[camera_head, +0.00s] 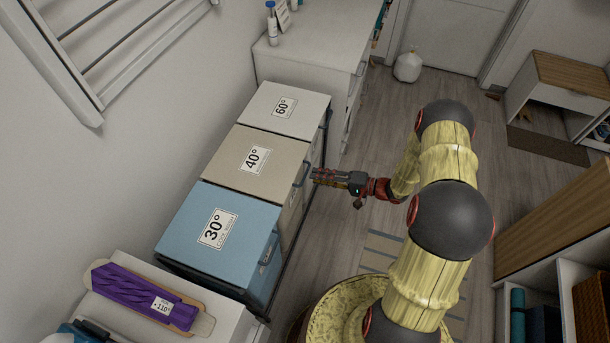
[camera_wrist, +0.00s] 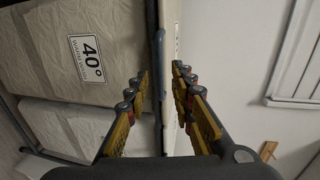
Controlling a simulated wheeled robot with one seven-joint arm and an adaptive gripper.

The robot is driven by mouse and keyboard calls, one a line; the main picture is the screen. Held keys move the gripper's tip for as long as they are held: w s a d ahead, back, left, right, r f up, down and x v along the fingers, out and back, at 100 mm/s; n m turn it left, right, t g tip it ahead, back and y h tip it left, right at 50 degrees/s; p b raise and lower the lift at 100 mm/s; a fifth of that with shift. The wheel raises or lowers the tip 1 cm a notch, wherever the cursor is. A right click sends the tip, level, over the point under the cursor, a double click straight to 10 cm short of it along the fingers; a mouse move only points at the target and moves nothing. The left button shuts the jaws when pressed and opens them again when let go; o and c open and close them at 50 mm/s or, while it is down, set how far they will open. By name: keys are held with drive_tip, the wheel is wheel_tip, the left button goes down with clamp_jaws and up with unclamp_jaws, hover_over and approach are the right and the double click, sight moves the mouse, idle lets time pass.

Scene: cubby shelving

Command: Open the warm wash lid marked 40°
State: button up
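The beige lid marked 40° (camera_head: 258,160) lies closed on the middle bin, with its label on top. A dark bar handle (camera_head: 302,173) runs along its front edge. In the wrist view the handle (camera_wrist: 159,45) stands as an upright dark bar, with the bin's 40° front (camera_wrist: 105,25) to its left and the lid (camera_wrist: 171,20) seen at a steep angle to its right. My gripper (camera_head: 316,176) is at the handle in the head view. In the wrist view its open fingers (camera_wrist: 160,85) lie on either side of the bar; contact cannot be told.
The white 60° lid (camera_head: 288,110) and the blue 30° lid (camera_head: 220,230) flank it, both closed. A white counter (camera_head: 320,45) with bottles stands behind. A purple item (camera_head: 140,295) lies on a near surface.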

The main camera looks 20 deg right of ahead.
sight(305, 175)
drive_tip(key=shift+b+x, duration=0.5)
drive_tip(key=shift+x, duration=2.45)
drive_tip(key=shift+c, duration=1.4)
drive_tip(key=shift+s, duration=0.1)
clamp_jaws()
